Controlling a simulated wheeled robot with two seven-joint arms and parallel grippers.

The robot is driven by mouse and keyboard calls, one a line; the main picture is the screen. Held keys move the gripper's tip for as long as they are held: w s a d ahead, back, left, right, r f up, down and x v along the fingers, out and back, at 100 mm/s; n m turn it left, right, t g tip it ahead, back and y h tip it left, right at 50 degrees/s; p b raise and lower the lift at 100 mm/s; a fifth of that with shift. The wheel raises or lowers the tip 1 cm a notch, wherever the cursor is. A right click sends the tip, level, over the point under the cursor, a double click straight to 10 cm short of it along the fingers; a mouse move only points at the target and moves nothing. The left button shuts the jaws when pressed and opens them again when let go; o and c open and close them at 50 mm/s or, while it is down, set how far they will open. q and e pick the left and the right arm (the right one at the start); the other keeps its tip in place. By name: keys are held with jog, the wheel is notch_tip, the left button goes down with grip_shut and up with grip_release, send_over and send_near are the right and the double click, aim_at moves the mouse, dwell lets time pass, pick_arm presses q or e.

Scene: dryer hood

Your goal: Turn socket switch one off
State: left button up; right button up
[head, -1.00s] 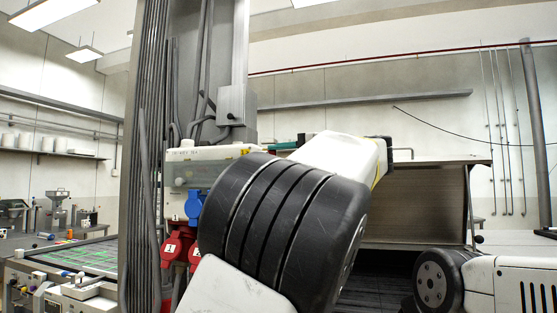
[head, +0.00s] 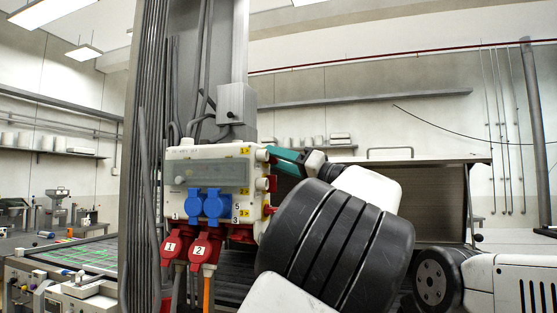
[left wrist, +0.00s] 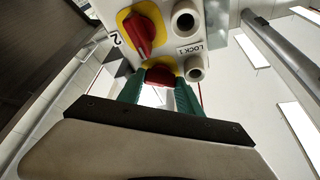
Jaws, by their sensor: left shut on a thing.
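The socket box (head: 208,152) is pale, with two blue sockets, two red plugs and red switches on yellow plates down its right side. My left gripper (head: 274,155) has green fingers and reaches the box's upper right side, at the height of the label 1. In the left wrist view, the green fingers (left wrist: 160,88) are shut on the red knob of switch one (left wrist: 160,74), one on each side. Its yellow plate shows behind the knob. The red knob of switch two (left wrist: 141,34) lies beyond it, apart from the fingers. My right gripper is not in view.
A grey column with pipes (head: 160,70) stands behind the box. A round LOCK 1 fitting (left wrist: 194,69) sits close beside switch one. A large metal hood (head: 435,200) stands to the right. Cables hang below the red plugs.

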pick_arm(q)
jog(key=n+g, duration=0.1)
jog(key=n, duration=0.1)
jog(key=n+g+y, duration=0.1)
jog(key=n, duration=0.2)
jog(key=n+g+y, duration=0.1)
jog(key=n, duration=0.2)
jog(key=shift+w+d+f+g, duration=0.15)
jog(key=shift+w+f+g, duration=0.05)
jog(key=shift+f+g, duration=0.2)
jog(key=shift+n+y, duration=0.3)
jog(key=shift+n, duration=0.2)
jog(key=shift+r, duration=0.2)
jog(key=o, duration=1.1)
